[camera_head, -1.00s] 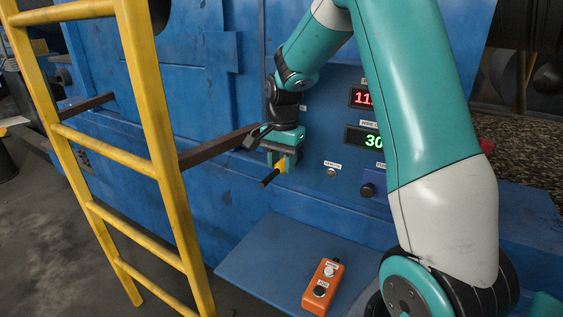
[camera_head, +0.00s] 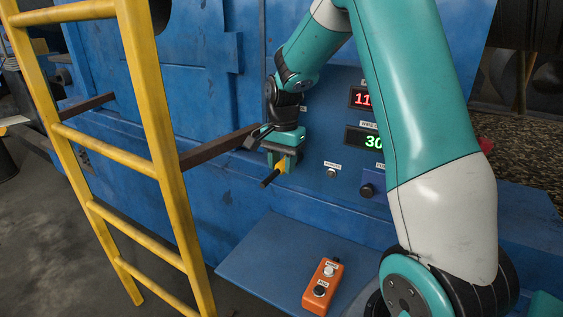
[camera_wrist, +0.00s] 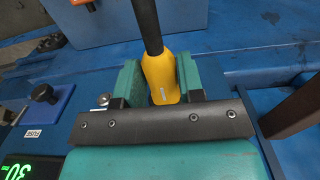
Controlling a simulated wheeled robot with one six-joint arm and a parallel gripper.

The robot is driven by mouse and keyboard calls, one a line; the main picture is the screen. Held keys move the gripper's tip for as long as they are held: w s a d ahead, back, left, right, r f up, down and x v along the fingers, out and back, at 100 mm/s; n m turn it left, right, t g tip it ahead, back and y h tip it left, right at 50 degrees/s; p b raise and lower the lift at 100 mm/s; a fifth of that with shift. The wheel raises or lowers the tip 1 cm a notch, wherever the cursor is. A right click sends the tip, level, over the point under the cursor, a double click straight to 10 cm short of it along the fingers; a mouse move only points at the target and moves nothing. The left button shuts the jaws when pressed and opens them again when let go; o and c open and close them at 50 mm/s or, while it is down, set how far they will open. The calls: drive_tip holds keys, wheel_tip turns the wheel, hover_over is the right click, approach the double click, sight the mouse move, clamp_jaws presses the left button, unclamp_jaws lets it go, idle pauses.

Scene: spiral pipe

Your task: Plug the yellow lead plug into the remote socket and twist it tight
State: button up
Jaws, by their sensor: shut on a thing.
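The yellow lead plug (camera_wrist: 161,78) is between the two fingers of my gripper (camera_wrist: 160,80) in the wrist view, with its black lead running up out of the picture. In the head view my gripper (camera_head: 284,163) is shut on the plug (camera_head: 281,167), in front of the blue panel, and the black lead end (camera_head: 269,178) sticks out to the lower left. The remote socket (camera_head: 331,173) is the small round metal fitting under a label, to the right of my gripper and apart from the plug. It also shows in the wrist view (camera_wrist: 102,100).
An orange two-button remote box (camera_head: 323,285) lies on the blue shelf (camera_head: 262,268) below. A yellow ladder (camera_head: 158,150) stands at left, with a brown bar (camera_head: 215,148) near my gripper. A dark knob (camera_head: 367,190) and lit displays (camera_head: 365,138) are on the panel.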

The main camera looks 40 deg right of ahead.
drive_tip(key=shift+w+d+r, duration=0.1)
drive_tip(key=shift+w+d, duration=0.05)
drive_tip(key=shift+d, duration=0.15)
drive_tip(key=shift+d+t+b, duration=0.1)
drive_tip(key=shift+t+b, duration=0.6)
drive_tip(key=shift+b, duration=0.25)
drive_tip(key=shift+c, duration=0.3)
drive_tip(key=shift+d+t+y+b, duration=0.1)
drive_tip(key=shift+t+y+b, duration=0.2)
drive_tip(key=shift+b, duration=0.15)
clamp_jaws()
drive_tip(key=shift+f+t+b, duration=0.2)
drive_tip(key=shift+t+b, duration=0.1)
drive_tip(key=shift+b, duration=0.1)
drive_tip(key=shift+s+f+t+y+b, duration=0.15)
drive_tip(key=shift+t+y+b, duration=0.25)
drive_tip(key=shift+t+b, duration=0.75)
drive_tip(key=shift+s+f+t+y+b, duration=0.1)
drive_tip(key=shift+t+y+b, duration=0.3)
drive_tip(key=shift+t+b, duration=0.75)
drive_tip(key=shift+s+f+t+y+b, duration=0.15)
drive_tip(key=shift+t+y+b, duration=0.35)
drive_tip(key=shift+b, duration=1.2)
drive_tip(key=shift+s+f+t+y+b, duration=0.15)
drive_tip(key=shift+t+y+b, duration=0.45)
drive_tip(key=shift+t+b, duration=1.75)
drive_tip(key=shift+a+f+t+y+b, duration=0.15)
drive_tip(key=shift+a+t+y+b, duration=0.3)
drive_tip(key=shift+b, duration=2)
